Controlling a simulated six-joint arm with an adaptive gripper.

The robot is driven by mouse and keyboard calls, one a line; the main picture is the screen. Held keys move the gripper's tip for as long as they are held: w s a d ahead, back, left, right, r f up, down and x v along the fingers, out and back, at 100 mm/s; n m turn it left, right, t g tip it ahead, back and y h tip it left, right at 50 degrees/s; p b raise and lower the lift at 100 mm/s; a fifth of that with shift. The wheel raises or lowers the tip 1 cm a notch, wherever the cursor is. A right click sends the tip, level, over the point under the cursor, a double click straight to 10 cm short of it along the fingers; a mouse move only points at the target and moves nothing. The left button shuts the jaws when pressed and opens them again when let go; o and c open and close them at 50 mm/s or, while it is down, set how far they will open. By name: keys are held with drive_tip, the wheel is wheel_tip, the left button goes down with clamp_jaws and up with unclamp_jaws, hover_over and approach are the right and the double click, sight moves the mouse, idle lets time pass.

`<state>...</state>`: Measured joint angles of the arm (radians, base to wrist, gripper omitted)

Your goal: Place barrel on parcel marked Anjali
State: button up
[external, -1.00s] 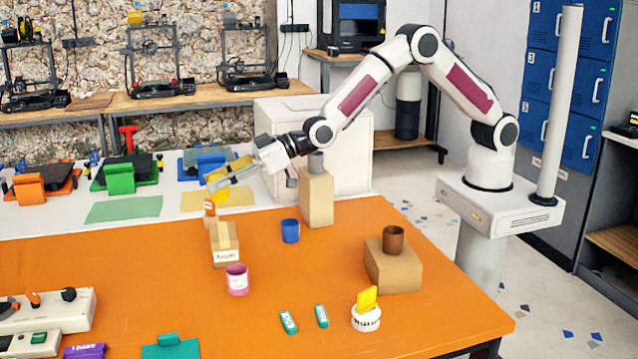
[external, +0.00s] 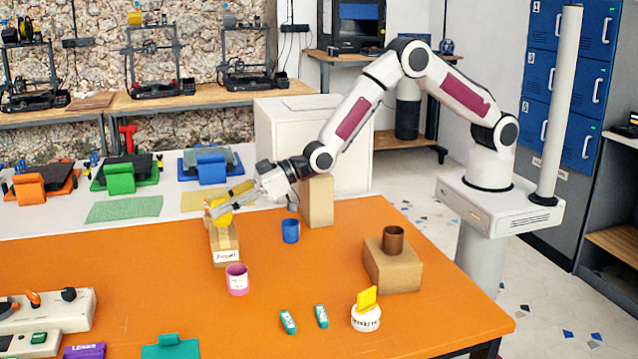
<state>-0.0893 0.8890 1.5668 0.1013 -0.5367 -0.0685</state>
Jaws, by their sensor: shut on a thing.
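My gripper (external: 222,207) is shut on a small yellow rounded thing, which I take to be the barrel (external: 221,217). The fingers partly cover it. It is right at the top of a cardboard parcel (external: 227,243), and I cannot tell whether it touches the parcel or hangs just above it. The parcel stands on the orange table, and a white label on its front seems to read Anjali.
A pink cup (external: 237,279) stands just in front of the parcel. A blue cup (external: 290,231) and a tall cardboard box (external: 317,202) stand to the right. A brown cup (external: 393,239) sits on another box (external: 393,271). The orange table (external: 300,270) is clear in the middle.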

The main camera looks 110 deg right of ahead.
drive_tip(key=shift+f, duration=0.95)
drive_tip(key=shift+f, duration=0.15)
drive_tip(key=o, duration=1)
drive_tip(key=shift+s+r, duration=0.4)
drive_tip(key=shift+s, duration=0.25)
drive_tip(key=shift+v, duration=5.3)
